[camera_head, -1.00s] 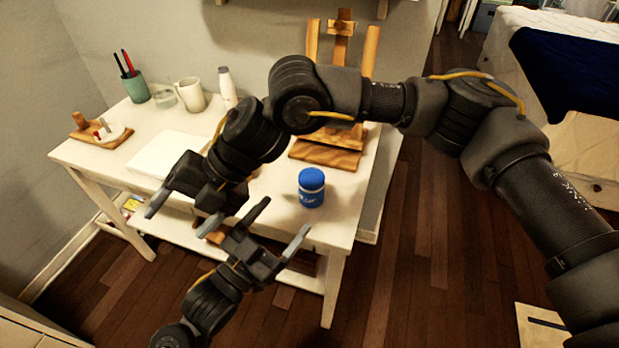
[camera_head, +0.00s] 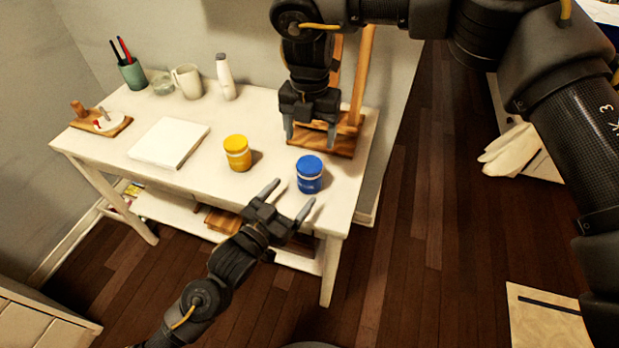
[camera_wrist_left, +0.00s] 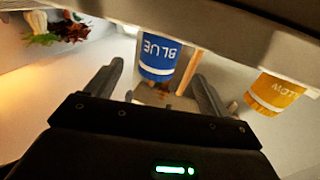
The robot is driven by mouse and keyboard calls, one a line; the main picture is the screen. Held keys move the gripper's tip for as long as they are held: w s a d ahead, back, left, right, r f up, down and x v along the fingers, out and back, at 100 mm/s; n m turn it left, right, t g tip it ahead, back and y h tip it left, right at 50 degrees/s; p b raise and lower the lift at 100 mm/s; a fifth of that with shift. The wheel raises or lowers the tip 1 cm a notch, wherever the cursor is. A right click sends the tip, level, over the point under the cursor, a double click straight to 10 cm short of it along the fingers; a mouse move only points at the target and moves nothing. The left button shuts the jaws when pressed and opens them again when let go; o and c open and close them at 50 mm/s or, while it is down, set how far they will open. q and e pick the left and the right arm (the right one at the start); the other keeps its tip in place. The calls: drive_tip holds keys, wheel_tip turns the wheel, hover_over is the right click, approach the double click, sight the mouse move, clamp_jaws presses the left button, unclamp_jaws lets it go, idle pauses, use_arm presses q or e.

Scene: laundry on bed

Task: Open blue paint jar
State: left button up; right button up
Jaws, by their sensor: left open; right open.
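The blue paint jar (camera_head: 309,174) stands upright with its blue lid on, near the right front part of the white table. My left gripper (camera_head: 292,197) is open at the table's front edge, its fingers pointing at the jar. In the left wrist view the jar (camera_wrist_left: 160,55) shows upside down, its "BLUE" label between and beyond the open fingers (camera_wrist_left: 157,75). I cannot tell whether any finger touches it. My right gripper (camera_head: 311,140) is open and points down above the table, behind the blue jar and in front of the easel.
A yellow paint jar (camera_head: 237,153) stands left of the blue one; it also shows in the left wrist view (camera_wrist_left: 274,92). A white canvas (camera_head: 168,143) lies further left. A wooden easel (camera_head: 330,138) stands behind. Mugs, a bottle and a pen cup line the back.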

sight(302, 182)
use_arm(q)
drive_tip(key=x, duration=0.6)
drive_tip(key=shift+w+d, duration=0.25)
drive_tip(key=shift+w, duration=0.05)
drive_tip(key=shift+c, duration=0.3)
drive_tip(key=c, duration=1.7)
clamp_jaws()
use_arm(e)
drive_tip(key=m, duration=0.5)
drive_tip(key=shift+m, duration=0.3)
drive_tip(key=m, duration=1.4)
drive_tip(key=shift+m, duration=0.3)
drive_tip(key=m, duration=0.6)
drive_tip(key=shift+m, duration=0.4)
drive_tip(key=shift+f, duration=0.15)
